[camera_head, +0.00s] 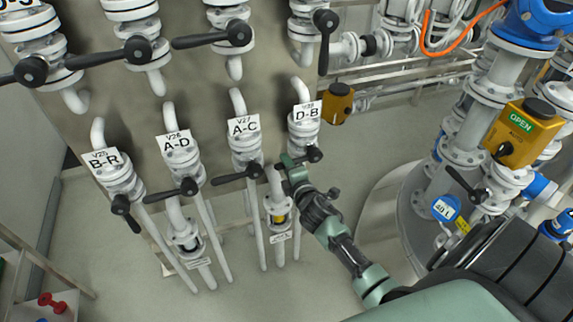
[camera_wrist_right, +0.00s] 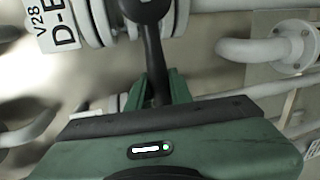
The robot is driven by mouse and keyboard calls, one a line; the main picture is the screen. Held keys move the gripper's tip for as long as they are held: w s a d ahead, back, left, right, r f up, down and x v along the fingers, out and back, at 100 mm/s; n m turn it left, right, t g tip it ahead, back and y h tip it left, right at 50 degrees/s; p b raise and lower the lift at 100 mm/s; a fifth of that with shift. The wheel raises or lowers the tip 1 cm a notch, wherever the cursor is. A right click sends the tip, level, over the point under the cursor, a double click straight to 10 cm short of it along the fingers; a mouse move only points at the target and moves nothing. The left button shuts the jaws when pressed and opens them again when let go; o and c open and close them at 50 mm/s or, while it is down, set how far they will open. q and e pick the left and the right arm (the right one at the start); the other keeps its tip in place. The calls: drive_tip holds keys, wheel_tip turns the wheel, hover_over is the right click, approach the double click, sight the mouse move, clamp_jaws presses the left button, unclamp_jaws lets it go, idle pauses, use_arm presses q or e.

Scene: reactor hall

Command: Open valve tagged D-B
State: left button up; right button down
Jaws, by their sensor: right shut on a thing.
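The white tag D-B (camera_head: 307,112), marked V28, sits on a white flanged valve at the right end of the lower row. It shows in part in the wrist view (camera_wrist_right: 62,30). The valve's black lever handle (camera_head: 314,153) has its round hub below the tag. In the wrist view the handle (camera_wrist_right: 154,45) runs down from the hub between the green fingers. My right gripper (camera_head: 290,164) is shut on this handle, left of the hub, and hides much of it in the head view. My left gripper is not in view.
A-D (camera_head: 175,142) and B-R (camera_head: 104,160) stand further left. More black handles line the upper row. An orange actuator box (camera_head: 339,103) is just right of D-B.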

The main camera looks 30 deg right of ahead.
drive_tip(key=shift+s+f+n+h+b, duration=0.1)
drive_tip(key=shift+f+n+h+b, duration=0.2)
drive_tip(key=shift+f+n+b, duration=0.5)
drive_tip(key=s+d+f+n+t+h+b, duration=0.1)
drive_tip(key=s+d+f+n+h+b, duration=0.1)
drive_tip(key=d+f+n+b, duration=0.5)
drive_tip(key=shift+d+f+n+h+b, duration=0.2)
drive_tip(key=shift+d+n+h+b, duration=0.4)
drive_tip(key=shift+d+n+b, duration=1.9)
drive_tip(key=a+n+p, duration=0.1)
drive_tip(key=a, duration=0.1)
drive_tip(key=shift+a+n, duration=0.35)
drive_tip(key=shift+n, duration=0.05)
drive_tip(key=c, duration=1.3)
unclamp_jaws()
drive_tip(key=shift+r, duration=0.1)
